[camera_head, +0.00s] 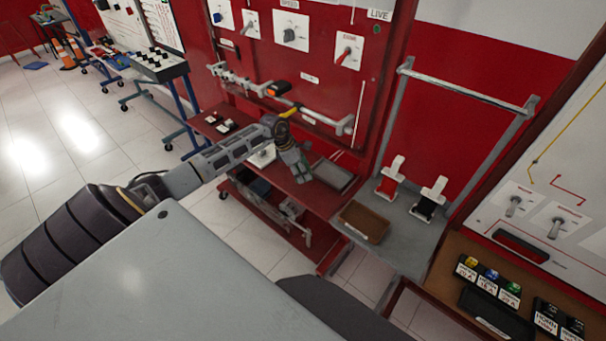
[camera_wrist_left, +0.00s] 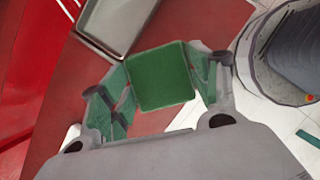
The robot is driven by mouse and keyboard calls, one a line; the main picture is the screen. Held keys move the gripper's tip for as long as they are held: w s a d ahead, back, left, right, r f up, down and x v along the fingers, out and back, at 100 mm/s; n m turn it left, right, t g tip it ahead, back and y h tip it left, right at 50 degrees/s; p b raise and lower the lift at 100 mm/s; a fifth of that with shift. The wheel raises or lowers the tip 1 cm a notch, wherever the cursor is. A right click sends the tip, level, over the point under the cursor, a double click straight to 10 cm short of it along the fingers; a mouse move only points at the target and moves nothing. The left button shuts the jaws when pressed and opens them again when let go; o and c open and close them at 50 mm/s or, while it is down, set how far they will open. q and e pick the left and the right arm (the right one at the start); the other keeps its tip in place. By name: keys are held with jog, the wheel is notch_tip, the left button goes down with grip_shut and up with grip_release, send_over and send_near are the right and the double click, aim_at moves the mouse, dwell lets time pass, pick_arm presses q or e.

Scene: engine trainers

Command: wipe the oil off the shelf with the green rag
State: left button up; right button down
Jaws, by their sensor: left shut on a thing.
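My left gripper (camera_head: 300,168) is over the red shelf (camera_head: 322,200) of the engine trainer in the head view. In the left wrist view, the left gripper (camera_wrist_left: 158,92) is shut on the green rag (camera_wrist_left: 162,76), a flat green square between its fingers. The red shelf (camera_wrist_left: 205,22) shows beneath the rag; I cannot tell if the rag touches it. The rag is barely visible in the head view, hidden by the gripper. I cannot make out any oil on the shelf. My right gripper is not in view.
A grey tray (camera_head: 333,175) lies on the shelf right of the gripper; it also shows in the wrist view (camera_wrist_left: 118,22). A red panel with switches and a horizontal rail (camera_head: 325,118) rises behind. A brown tray (camera_head: 363,222) stands on the grey bench to the right.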

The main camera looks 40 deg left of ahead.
pick_arm(q)
jog(key=shift+r, duration=0.9)
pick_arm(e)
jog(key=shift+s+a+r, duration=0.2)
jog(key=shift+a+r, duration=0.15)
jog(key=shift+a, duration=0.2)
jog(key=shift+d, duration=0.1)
